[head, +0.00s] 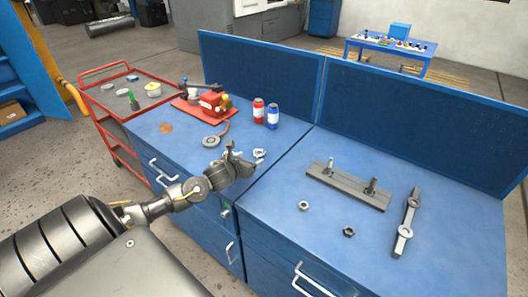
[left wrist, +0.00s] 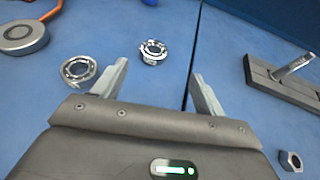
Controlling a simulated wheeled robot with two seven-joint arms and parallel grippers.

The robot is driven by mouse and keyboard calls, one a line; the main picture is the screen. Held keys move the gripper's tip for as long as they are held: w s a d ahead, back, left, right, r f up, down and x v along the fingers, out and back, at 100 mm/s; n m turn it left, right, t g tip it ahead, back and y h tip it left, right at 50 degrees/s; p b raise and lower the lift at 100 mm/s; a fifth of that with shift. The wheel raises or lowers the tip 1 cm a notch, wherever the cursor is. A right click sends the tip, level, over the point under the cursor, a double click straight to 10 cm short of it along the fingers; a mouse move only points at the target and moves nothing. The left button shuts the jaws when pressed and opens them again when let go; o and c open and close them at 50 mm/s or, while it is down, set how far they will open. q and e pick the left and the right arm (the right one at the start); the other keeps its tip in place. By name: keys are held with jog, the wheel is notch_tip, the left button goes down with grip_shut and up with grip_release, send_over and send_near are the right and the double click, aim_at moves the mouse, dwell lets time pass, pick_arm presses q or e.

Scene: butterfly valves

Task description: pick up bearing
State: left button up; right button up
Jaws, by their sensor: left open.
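Two silver ring-shaped bearings lie on the blue bench top. In the left wrist view one bearing (left wrist: 153,51) lies ahead, between the lines of the fingers and beyond their tips. The other bearing (left wrist: 78,70) lies just left of the left finger. In the head view a bearing (head: 259,153) shows just right of the gripper tips; the other is not clear there. My left gripper (head: 238,156) is open and empty above the bench, and its spread fingers show in the left wrist view (left wrist: 160,76). My right gripper is not in view.
A grey disc (head: 211,141) with an orange handle, a red valve fixture (head: 210,102) and red and blue bottles (head: 272,117) stand behind. On the right bench are a grey post plate (head: 345,188), two nuts (head: 303,206) and a bar (head: 406,222). Blue panels (head: 262,80) close the back.

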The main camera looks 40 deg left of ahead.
aim_at(261, 151)
pick_arm(q)
jog(key=shift+w+a+f+p, duration=0.25)
jog(key=shift+w+a, duration=0.15)
jog(key=shift+w, duration=0.1)
jog(key=shift+w+a+f+p, duration=0.2)
jog(key=shift+w+a, duration=0.15)
jog(key=shift+w, duration=0.15)
jog(key=shift+x, duration=1.2)
jog(key=shift+d+f, duration=0.1)
jog(key=shift+d, duration=0.05)
jog(key=shift+w+p, duration=0.3)
jog(key=shift+p, duration=0.15)
jog(key=shift+p+x, duration=0.5)
jog(key=shift+x, duration=1.75)
jog(key=shift+s+f, duration=0.15)
jog(key=shift+f, duration=0.05)
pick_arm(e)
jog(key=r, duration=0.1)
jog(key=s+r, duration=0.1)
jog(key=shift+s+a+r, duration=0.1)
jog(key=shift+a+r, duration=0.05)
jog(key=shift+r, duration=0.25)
pick_arm(q)
jog(key=c, duration=1.1)
